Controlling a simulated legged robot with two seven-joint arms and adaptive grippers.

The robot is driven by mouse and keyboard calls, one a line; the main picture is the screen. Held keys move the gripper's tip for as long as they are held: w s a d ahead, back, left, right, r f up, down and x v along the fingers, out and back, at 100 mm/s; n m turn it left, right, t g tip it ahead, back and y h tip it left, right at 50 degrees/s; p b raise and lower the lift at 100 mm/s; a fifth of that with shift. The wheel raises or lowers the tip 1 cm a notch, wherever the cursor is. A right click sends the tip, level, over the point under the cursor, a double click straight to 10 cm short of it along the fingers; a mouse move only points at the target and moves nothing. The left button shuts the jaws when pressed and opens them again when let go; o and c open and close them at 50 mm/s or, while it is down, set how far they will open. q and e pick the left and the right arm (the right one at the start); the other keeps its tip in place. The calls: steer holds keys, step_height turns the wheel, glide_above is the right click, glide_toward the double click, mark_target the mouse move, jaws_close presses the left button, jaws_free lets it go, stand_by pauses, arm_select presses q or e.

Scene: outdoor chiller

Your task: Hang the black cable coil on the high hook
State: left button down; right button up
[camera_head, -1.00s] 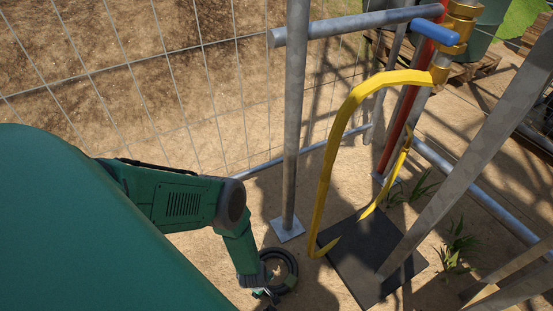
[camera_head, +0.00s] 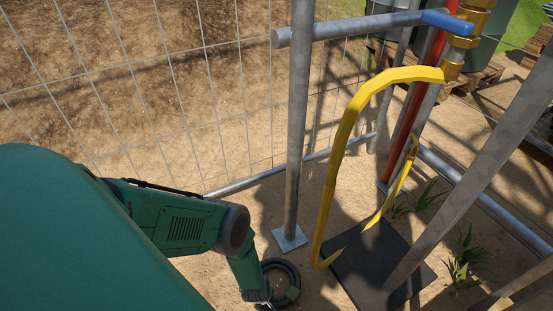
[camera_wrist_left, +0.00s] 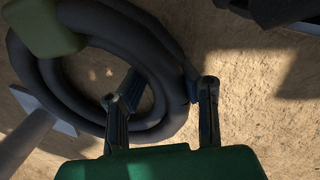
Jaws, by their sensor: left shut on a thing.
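The black cable coil (camera_head: 293,274) is at the bottom of the head view, low by the ground near the foot of a grey post. My left gripper (camera_head: 266,304) reaches down to its left side. In the left wrist view, the coil's dark loops (camera_wrist_left: 165,60) pass between the two fingers of my left gripper (camera_wrist_left: 168,95), which is shut on the coil's side. A green piece (camera_wrist_left: 45,25) sits on the coil. I cannot tell whether the coil touches the ground. No part is clearly recognisable as the high hook. My right gripper is not in view.
A bent yellow bar (camera_head: 340,150) curves over a dark plate (camera_head: 365,255). A wire fence (camera_head: 150,90) stands behind. A slanted grey beam (camera_head: 470,165) crosses at right.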

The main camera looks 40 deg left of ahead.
arm_select(q)
steer(key=shift+w+a, duration=0.1)
steer(key=shift+a, duration=0.05)
step_height(320, 180, up, 10)
steer(key=p, duration=0.6)
steer(key=shift+p, duration=0.35)
